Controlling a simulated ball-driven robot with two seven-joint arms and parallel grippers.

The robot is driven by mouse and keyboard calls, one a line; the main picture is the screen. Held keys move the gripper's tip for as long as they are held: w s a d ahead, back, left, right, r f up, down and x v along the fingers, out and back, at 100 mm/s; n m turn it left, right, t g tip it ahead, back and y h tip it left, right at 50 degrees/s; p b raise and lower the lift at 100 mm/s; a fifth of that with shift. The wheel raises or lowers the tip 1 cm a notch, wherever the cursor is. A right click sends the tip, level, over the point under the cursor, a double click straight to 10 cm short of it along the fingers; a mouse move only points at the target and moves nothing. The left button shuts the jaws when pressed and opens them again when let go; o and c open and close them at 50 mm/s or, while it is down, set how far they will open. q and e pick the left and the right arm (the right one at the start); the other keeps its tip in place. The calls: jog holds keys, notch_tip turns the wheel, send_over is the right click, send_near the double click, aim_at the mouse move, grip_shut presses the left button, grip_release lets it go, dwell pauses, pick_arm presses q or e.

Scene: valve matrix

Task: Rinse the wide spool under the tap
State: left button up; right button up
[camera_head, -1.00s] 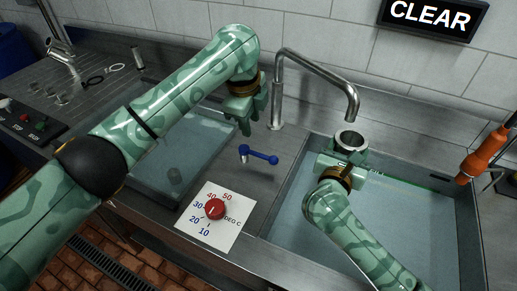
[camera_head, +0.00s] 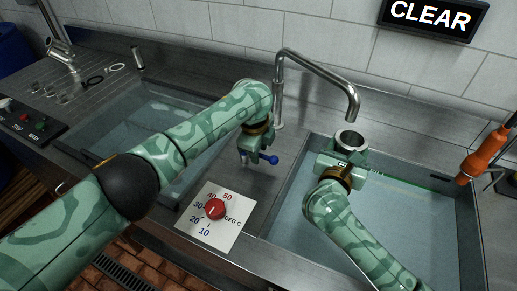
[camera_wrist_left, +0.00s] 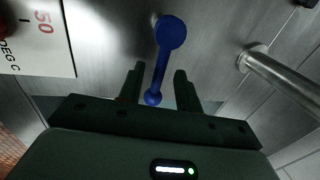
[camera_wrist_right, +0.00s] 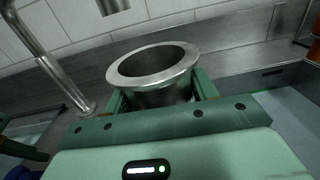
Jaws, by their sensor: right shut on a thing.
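The wide spool (camera_head: 349,139) is a silvery metal ring with a flanged rim. My right gripper (camera_head: 345,158) is shut on it and holds it upright over the right basin, below the tap's mouth; it also fills the middle of the right wrist view (camera_wrist_right: 155,70). The tap (camera_head: 318,72) is a bent steel pipe; no water shows from it. My left gripper (camera_head: 252,157) is at the lever, open. In the left wrist view the lever (camera_wrist_left: 163,60) runs between the two fingers, with gaps on both sides.
A red dial (camera_head: 214,209) on a white temperature card lies on the front deck. The right basin (camera_head: 290,215) and left basin (camera_head: 150,105) hold water. An orange-handled tool (camera_head: 484,155) hangs at the right. A CLEAR sign (camera_head: 432,16) is on the wall.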

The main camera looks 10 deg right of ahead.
pick_arm(q)
grip_shut()
jog(key=shift+s+a+m, duration=0.25)
jog(key=shift+m, duration=0.6)
jog(key=shift+s+a+m, duration=0.25)
jog(key=shift+m, duration=0.6)
grip_release()
notch_tip(320, 180, up, 12)
jog(key=s+a, duration=0.1)
jog(key=shift+s+a, duration=0.2)
jog(key=shift+a, duration=0.2)
jog(key=shift+f, duration=0.1)
